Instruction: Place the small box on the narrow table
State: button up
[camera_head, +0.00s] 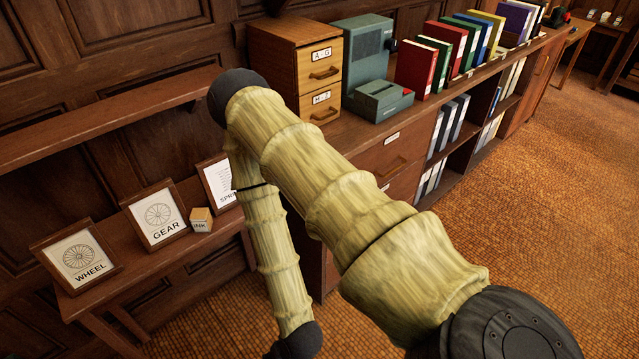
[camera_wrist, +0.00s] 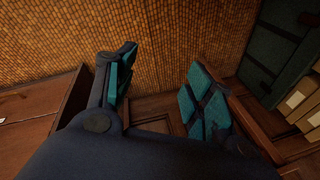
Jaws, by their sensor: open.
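A small box (camera_head: 201,219), pale wood-coloured with tiny dark lettering, sits on the narrow table (camera_head: 128,283) against the panelled wall at the left. It stands between the framed GEAR card and a third framed card. My gripper (camera_wrist: 160,86) shows in the wrist view with its teal-padded fingers spread apart and nothing between them. In the head view my gripper is out of sight, and my arm covers the right end of the table. The small box is not seen in the wrist view.
Framed WHEEL (camera_head: 76,260) and GEAR (camera_head: 158,214) cards stand on the table, below a wall shelf (camera_head: 110,110). A long cabinet (camera_head: 400,150) carries a drawer unit (camera_head: 297,68), a green machine (camera_head: 365,50) and several books. The floor (camera_head: 540,230) at right is clear.

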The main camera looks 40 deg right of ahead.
jog(key=s+d+n+g+h, duration=0.1)
jog(key=s+d+n+g, duration=0.1)
jog(key=s+d+n, duration=0.2)
jog(key=s+d, duration=0.2)
jog(key=d, duration=0.1)
jog(key=shift+d+r+n+g+h, duration=0.2)
jog(key=shift+r+n+g+h, duration=0.1)
jog(key=shift+r+h, duration=0.1)
jog(key=shift+s, duration=0.1)
dwell(0.5)
